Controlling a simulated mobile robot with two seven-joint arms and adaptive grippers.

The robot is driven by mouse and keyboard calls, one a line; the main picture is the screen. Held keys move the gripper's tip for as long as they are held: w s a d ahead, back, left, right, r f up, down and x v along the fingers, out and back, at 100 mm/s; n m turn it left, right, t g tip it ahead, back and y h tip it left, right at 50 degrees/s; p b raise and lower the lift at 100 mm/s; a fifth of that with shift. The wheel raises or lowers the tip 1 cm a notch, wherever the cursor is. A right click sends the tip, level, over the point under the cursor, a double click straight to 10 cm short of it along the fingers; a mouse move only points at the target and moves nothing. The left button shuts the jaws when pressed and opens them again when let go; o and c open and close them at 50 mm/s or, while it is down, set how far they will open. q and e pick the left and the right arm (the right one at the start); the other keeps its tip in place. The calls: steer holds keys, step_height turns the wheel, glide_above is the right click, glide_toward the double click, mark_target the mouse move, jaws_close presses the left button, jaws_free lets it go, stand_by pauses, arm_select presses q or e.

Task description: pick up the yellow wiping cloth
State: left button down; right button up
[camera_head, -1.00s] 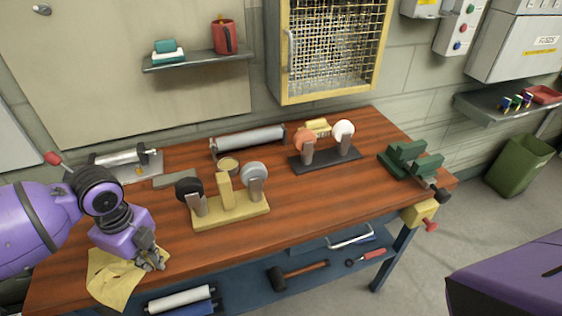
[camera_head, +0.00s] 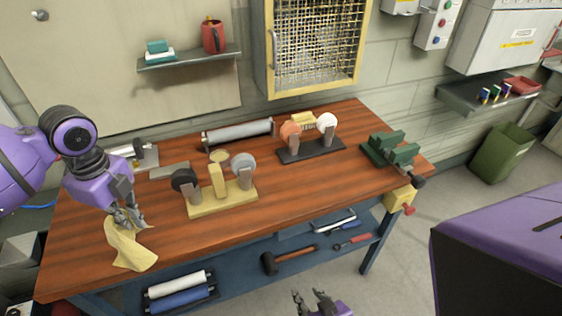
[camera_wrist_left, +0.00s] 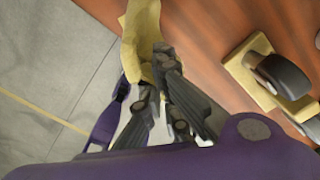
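The yellow wiping cloth (camera_head: 132,247) is at the front left corner of the wooden bench. It is bunched at its top and hangs down in folds near the front edge. My left gripper (camera_head: 127,217) is shut on the upper part of the cloth. In the left wrist view the cloth (camera_wrist_left: 144,38) is pinched at the fingertips of the left gripper (camera_wrist_left: 155,60). Whether the cloth's lower end still touches the bench is not clear. My right gripper (camera_head: 311,300) shows at the bottom edge of the head view, with its fingers apart and nothing between them.
On the bench (camera_head: 290,185) stand a yellow-based holder (camera_head: 225,203) with wheels, a dark-based holder (camera_head: 312,152), a grey roller (camera_head: 238,133) and a green vise (camera_head: 391,152). A lower blue shelf (camera_head: 235,268) holds rollers and a mallet (camera_head: 290,259).

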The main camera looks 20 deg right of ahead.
arm_select(q)
step_height(320, 180, up, 9)
stand_by(0.3)
